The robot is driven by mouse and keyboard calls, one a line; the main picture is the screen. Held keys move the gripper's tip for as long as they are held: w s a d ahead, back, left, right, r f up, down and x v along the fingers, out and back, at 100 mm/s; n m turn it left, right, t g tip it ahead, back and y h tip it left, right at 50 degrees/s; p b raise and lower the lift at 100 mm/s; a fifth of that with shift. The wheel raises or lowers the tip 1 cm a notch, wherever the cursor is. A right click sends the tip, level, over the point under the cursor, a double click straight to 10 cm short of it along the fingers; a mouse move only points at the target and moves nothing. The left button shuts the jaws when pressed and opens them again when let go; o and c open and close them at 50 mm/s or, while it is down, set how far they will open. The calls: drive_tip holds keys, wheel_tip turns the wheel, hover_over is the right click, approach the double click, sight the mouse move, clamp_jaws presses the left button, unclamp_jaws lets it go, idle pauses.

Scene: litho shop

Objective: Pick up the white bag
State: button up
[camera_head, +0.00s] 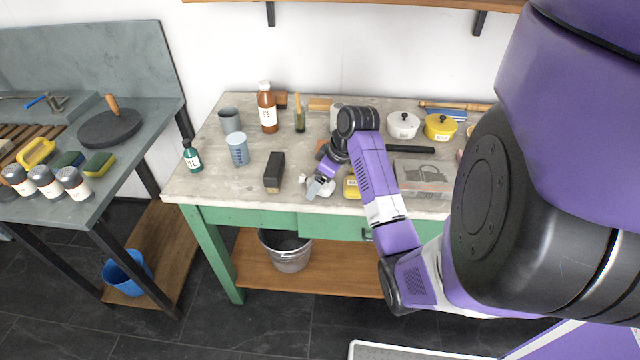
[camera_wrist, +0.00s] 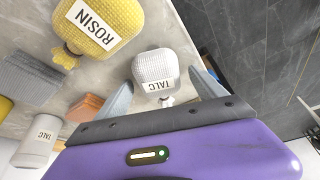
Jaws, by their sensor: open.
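The white bag (camera_wrist: 155,66) is a small knitted-looking bag with a TALC label and a tied neck. In the wrist view it sits between the two grey fingers of my gripper (camera_wrist: 162,78), which is open around it. I see a gap on each side, and the fingers do not appear closed on the bag. In the head view my gripper (camera_head: 318,190) is low at the front edge of the bench, and the white bag (camera_head: 328,188) is partly hidden behind it.
A yellow ROSIN bag (camera_wrist: 97,27) lies beside the white bag. On the stone-topped bench (camera_head: 225,178) stand a dark block (camera_head: 274,172), bottles, cups and lidded pots (camera_head: 403,126).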

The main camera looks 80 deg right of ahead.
drive_tip(key=c, duration=1.6)
wheel_tip(320, 180, up, 9)
drive_tip(key=shift+c, duration=0.2)
wheel_tip(320, 180, up, 11)
drive_tip(key=p, duration=0.8)
